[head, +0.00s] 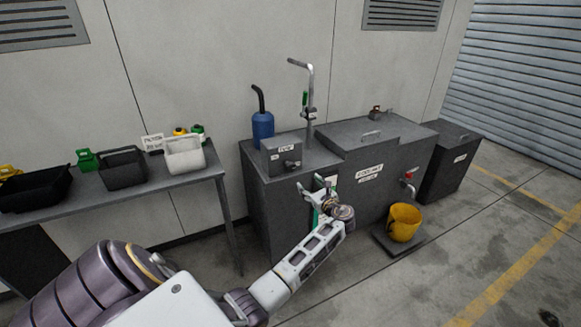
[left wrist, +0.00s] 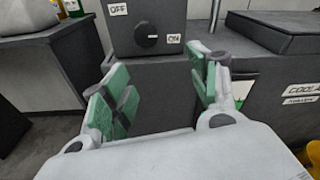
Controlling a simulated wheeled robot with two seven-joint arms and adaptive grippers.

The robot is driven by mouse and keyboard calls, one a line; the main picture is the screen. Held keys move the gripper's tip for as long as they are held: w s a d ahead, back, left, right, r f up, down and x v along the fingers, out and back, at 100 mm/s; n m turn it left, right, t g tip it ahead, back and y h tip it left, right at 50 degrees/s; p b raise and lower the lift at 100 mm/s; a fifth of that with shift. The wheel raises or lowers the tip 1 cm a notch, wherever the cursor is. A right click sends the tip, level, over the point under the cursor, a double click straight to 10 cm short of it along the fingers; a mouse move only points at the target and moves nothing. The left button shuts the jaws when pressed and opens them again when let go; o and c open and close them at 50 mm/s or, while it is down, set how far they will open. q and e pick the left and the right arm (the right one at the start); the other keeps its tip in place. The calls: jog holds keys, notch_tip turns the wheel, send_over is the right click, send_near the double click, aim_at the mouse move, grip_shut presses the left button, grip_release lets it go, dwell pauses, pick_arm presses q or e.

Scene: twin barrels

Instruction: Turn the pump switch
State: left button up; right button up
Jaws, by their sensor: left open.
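The pump switch box (head: 283,155) is a grey box on the left end of the dark grey cabinet (head: 262,205). In the left wrist view its front face (left wrist: 130,20) carries an OFF label (left wrist: 118,10) at upper left and an ON label (left wrist: 174,39) at right. A dark round knob (left wrist: 147,40) sits between them, with a pale mark that appears to point toward ON. My left gripper (head: 316,187) is open and empty, in front of the cabinet and below the box. Its green-padded fingers (left wrist: 160,88) are apart from the knob. My right gripper is not in view.
A blue container (head: 263,125) and a metal pipe tap (head: 308,95) stand behind the box. A table (head: 215,172) with bins is at left. A raised lid (head: 372,134) tops the cabinet.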

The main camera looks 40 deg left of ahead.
pick_arm(q)
jog(key=m, duration=0.2)
jog(key=s+a+r+m+y, duration=0.1)
jog(key=shift+m, duration=0.4)
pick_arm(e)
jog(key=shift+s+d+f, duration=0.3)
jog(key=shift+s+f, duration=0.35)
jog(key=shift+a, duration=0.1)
